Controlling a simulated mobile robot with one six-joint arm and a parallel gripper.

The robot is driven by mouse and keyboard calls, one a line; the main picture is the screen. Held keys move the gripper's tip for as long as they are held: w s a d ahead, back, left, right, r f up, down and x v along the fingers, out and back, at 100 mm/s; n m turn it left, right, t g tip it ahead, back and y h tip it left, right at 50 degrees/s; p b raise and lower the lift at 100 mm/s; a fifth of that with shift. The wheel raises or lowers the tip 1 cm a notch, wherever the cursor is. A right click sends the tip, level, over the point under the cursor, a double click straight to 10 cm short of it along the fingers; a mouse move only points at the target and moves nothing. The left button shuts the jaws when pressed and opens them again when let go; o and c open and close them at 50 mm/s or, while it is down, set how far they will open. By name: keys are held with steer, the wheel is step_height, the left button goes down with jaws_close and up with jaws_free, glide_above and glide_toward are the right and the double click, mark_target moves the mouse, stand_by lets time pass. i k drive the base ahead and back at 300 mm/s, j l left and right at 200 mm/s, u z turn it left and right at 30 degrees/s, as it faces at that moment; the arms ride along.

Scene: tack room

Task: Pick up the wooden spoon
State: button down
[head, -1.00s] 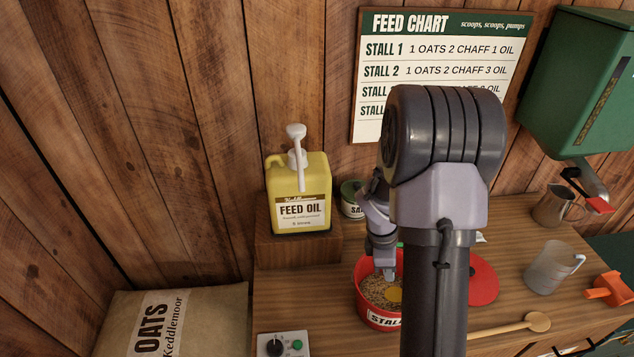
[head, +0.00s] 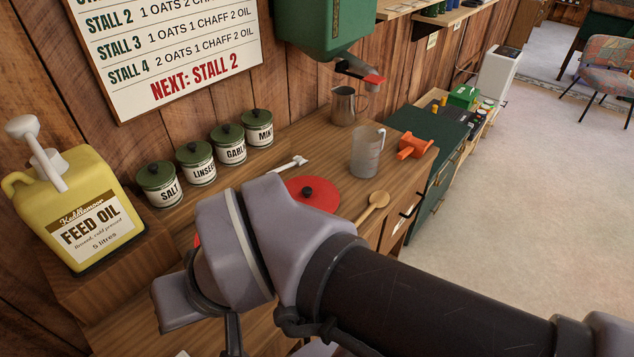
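The wooden spoon (head: 373,206) lies on the wooden counter, to the right of a red lid with a black knob (head: 309,194). Its round bowl points up and to the right, and its handle runs down-left toward my arm, which may cover the handle's end. My arm crosses the lower part of the head view in front of the counter. My gripper itself does not show; my arm links hide that area or it lies below the picture.
A clear measuring jug (head: 367,153), an orange scoop (head: 413,147) and a metal jug (head: 345,106) stand beyond the spoon. Several green-lidded tins (head: 197,164) line the wall. A yellow feed oil jug (head: 90,212) stands left. Open floor (head: 500,210) lies right.

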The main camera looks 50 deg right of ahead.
mark_target(378, 199)
steer(key=z, duration=2)
steer(key=i+j+u, duration=0.1)
steer(key=i, duration=0.15)
